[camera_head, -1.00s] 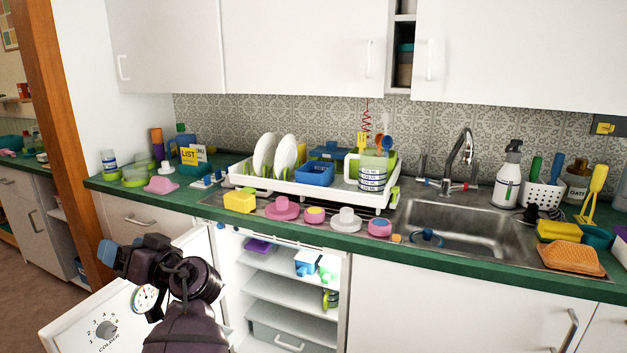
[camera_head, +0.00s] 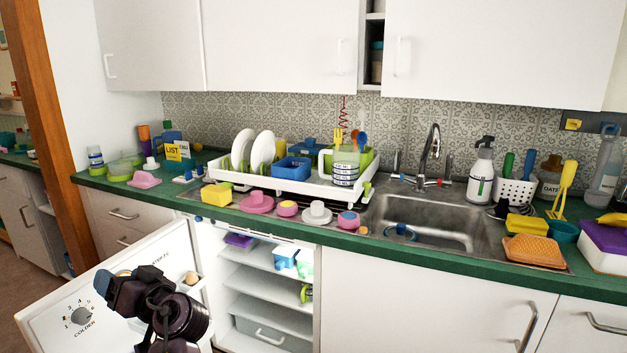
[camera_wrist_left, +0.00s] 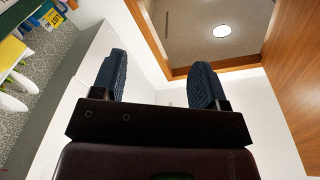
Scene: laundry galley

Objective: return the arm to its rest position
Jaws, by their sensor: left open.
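My left gripper (camera_head: 122,287) is at the lower left of the head view, in front of the open fridge door (camera_head: 60,300). In the left wrist view its two dark blue fingers (camera_wrist_left: 158,84) stand apart with nothing between them. Behind them show a white wall, a wooden frame and a ceiling lamp. My left arm comes in from the bottom edge. My right gripper is not in either view.
The open fridge (camera_head: 270,310) has shelves holding a few items. Above it, the green counter (camera_head: 350,241) carries a dish rack (camera_head: 285,184), a sink (camera_head: 435,222), a yellow sponge (camera_head: 216,195) and several lids. Floor (camera_head: 25,270) shows at the far left.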

